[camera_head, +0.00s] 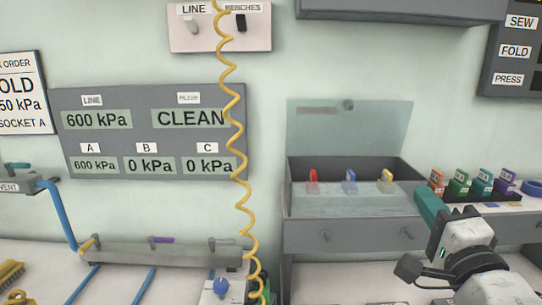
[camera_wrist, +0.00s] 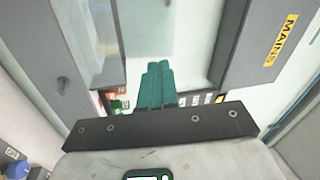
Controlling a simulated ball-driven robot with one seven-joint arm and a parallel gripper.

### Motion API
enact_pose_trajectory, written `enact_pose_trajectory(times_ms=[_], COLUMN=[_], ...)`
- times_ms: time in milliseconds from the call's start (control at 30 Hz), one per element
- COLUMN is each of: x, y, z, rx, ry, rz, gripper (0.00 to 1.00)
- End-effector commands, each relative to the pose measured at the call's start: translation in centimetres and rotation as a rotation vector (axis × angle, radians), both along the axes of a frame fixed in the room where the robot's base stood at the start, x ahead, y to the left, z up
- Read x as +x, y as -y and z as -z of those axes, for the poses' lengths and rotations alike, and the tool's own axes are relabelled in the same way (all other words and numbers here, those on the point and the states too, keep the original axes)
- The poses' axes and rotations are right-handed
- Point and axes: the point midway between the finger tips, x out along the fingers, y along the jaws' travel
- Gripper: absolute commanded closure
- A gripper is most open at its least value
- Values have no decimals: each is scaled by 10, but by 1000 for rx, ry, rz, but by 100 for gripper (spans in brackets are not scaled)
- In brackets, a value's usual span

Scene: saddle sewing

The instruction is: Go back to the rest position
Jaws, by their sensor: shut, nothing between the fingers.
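My gripper (camera_head: 432,207) is in the right part of the head view, in front of the right end of a grey open-topped box. Its teal fingers are closed together and hold nothing. In the wrist view the shut teal fingers (camera_wrist: 157,84) point away from the camera at the middle. The wrist view also shows a grey panel with a yellow MAINS label (camera_wrist: 281,40) to the right of the fingers. The rest position itself is not marked in either view.
The grey box (camera_head: 330,236) has a raised clear lid (camera_head: 347,130) and holds red, blue and yellow pieces. Several coloured tagged items (camera_head: 460,184) stand right of my gripper. A coiled yellow hose (camera_head: 240,140) hangs left of the box. A pressure panel (camera_head: 70,140) is on the wall.

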Motion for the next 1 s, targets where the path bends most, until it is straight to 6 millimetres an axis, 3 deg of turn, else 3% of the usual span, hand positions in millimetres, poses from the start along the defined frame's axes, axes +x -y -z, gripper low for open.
enact_pose_trajectory(times_ms=[267,367,467,600,667,800,1000], x=[-9,-21,-45,-96,-123,-195,-290], y=[5,9,13,19,21,24,22], z=[89,136,196,279,311,375,428], rx=[-223,-342,-497,-721,-811,-999,-1169], ry=[-257,-394,-573,-829,-932,-1152,-1353], rz=[23,15,-20,-125,-190,-389,-697], gripper=[100,100,100,100,100,100,100])
